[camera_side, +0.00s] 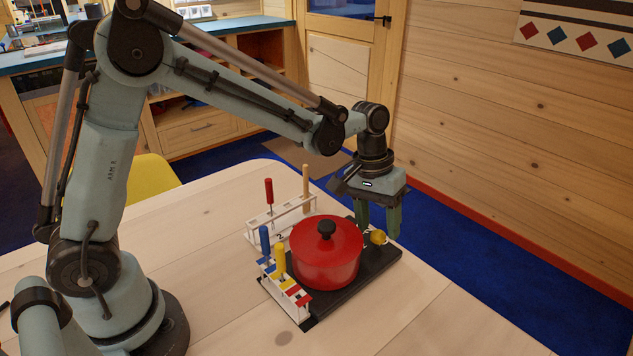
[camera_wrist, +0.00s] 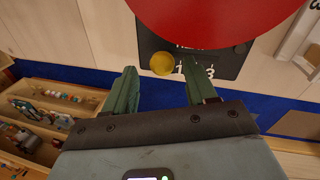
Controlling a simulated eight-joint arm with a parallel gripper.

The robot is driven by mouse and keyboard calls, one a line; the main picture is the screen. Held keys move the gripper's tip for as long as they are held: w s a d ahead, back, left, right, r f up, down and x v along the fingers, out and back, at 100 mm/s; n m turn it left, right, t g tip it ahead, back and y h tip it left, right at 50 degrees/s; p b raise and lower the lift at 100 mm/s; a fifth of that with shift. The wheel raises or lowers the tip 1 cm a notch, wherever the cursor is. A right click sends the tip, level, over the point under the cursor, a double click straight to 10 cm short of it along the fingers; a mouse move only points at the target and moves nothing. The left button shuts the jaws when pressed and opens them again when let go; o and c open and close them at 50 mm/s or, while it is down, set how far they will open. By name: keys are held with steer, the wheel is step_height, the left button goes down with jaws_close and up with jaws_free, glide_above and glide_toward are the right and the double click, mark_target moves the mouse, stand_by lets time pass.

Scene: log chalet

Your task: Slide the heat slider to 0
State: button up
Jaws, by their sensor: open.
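The heat slider's round yellow knob (camera_side: 378,237) is at the right end of a black hotplate (camera_side: 352,294). In the wrist view the knob (camera_wrist: 162,63) sits left of the printed 1. A 3 is farther right; my right finger covers the space between these digits, and no 0 is visible. My gripper (camera_side: 378,231) points down over this end of the plate. Its open fingers (camera_wrist: 160,66) stand on either side of the knob, with a small gap on each side in the wrist view. They hold nothing.
A red lidded pot (camera_side: 325,265) stands on the hotplate close to my fingers. White racks with coloured-handled screwdrivers (camera_side: 283,285) stand left of the pot and behind it (camera_side: 280,217). The wooden table (camera_side: 440,315) is clear at front right.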

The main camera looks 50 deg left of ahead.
mark_target(365, 242)
step_height(365, 242, up, 10)
steer(key=a, duration=0.1)
steer(key=shift+s+a, duration=0.25)
steer(key=shift+a, duration=0.15)
steer(key=shift+f, duration=0.1)
steer(key=s+a+f+m+t+y, duration=0.1)
steer(key=s+a+t, duration=0.2)
steer(key=s, duration=0.3)
steer(key=s+a+f+m+t+y, duration=0.1)
steer(key=s+a+t, duration=0.2)
steer(key=s, duration=0.4)
steer(key=shift+s+a+m+t, duration=0.3)
steer(key=shift+a+t, duration=0.1)
steer(key=shift+a, duration=0.45)
stand_by(1.0)
